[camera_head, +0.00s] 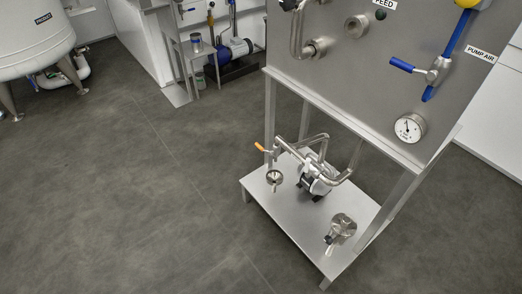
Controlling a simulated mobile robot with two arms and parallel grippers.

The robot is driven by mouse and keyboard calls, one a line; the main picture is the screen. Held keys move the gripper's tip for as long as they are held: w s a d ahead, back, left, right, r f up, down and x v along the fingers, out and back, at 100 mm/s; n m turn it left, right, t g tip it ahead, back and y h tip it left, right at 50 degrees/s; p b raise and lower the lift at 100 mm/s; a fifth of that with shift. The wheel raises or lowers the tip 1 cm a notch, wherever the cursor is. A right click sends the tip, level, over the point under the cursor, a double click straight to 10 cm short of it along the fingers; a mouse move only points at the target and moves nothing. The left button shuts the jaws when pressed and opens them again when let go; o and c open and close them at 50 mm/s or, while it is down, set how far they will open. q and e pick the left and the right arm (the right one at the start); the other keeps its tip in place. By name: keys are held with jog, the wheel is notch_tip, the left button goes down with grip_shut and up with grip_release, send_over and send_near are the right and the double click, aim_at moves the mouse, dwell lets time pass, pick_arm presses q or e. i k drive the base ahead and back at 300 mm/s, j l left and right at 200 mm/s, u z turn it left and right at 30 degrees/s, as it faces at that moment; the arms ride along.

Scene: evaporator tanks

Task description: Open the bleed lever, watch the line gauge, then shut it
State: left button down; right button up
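A round white gauge (409,128) with a dark needle is on the lower right of the steel panel (350,80). Above it is a valve with a blue-handled lever (402,65) pointing left, beside a blue hose or pipe. A label to its right reads "PUMP AIR" (481,54). A small orange lever (260,147) sits on the pipework below the panel. No bleed label is readable, so I cannot tell which lever is the bleed lever. The needle's reading is too small to tell. Neither of my grippers is in view.
Below the panel, a low steel shelf (262,205) holds a small pump (314,180) and steel fittings. A white tank (35,38) on legs stands at the far left. A small steel table (196,48) and a blue pump (232,52) are at the back. The grey floor (110,180) at left is clear.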

aim_at(259, 146)
jog(key=i+j+u, duration=0.1)
jog(key=u, duration=0.35)
jog(key=i+j+u, duration=0.1)
jog(key=u, duration=0.3)
jog(key=i+u, duration=0.15)
jog(key=u, duration=0.3)
jog(key=i+z, duration=0.1)
jog(key=i, duration=0.9)
jog(key=i+j+z, duration=0.15)
jog(key=i, duration=0.8)
